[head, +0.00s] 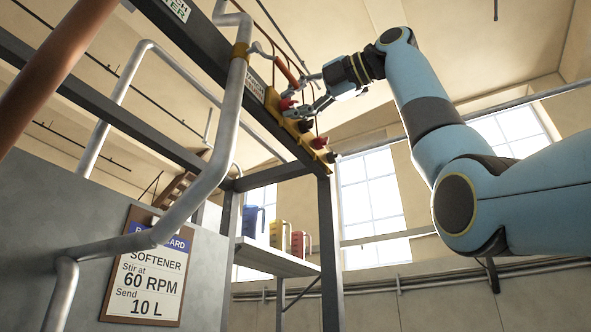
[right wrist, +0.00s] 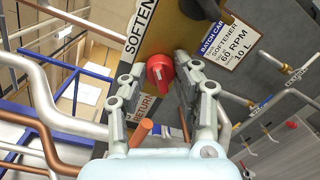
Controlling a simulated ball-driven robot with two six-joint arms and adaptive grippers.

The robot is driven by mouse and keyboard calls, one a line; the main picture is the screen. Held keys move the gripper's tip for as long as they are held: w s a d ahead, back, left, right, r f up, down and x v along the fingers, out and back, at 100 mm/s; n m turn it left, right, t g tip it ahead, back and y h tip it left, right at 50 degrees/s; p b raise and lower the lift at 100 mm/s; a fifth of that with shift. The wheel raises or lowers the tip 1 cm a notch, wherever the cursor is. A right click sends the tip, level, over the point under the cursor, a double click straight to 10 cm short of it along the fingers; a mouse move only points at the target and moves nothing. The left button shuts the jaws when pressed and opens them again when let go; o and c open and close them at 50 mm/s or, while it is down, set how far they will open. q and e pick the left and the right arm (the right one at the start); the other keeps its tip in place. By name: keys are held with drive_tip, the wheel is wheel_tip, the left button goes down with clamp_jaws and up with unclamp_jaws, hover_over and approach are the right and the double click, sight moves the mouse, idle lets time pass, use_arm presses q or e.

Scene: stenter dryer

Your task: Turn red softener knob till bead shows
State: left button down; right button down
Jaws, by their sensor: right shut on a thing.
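The red softener knob (right wrist: 160,72) sits on a yellow panel (right wrist: 172,38) beside a SOFTENER label and a RETURN label. It also shows in the head view (head: 287,103), partly behind the fingers. My right gripper (head: 304,96) reaches up to the panel from the right and is shut on the red knob, one finger on each side of it. The knob has a raised ridge across its face. I cannot make out a bead in either view. My left gripper is not in view.
More knobs, dark and red (head: 319,142), line the yellow panel. Pale pipes (head: 232,100) run close by on the left. A softener batch card (head: 145,272) hangs on the grey tank wall. Blue, yellow and red jugs (head: 278,234) stand on a shelf below.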

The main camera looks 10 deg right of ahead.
drive_tip(key=shift+m, duration=1.1)
drive_tip(key=c, duration=1)
unclamp_jaws()
drive_tip(key=shift+d, duration=0.1)
drive_tip(key=shift+v, duration=5.9)
drive_tip(key=shift+w+d, duration=0.1)
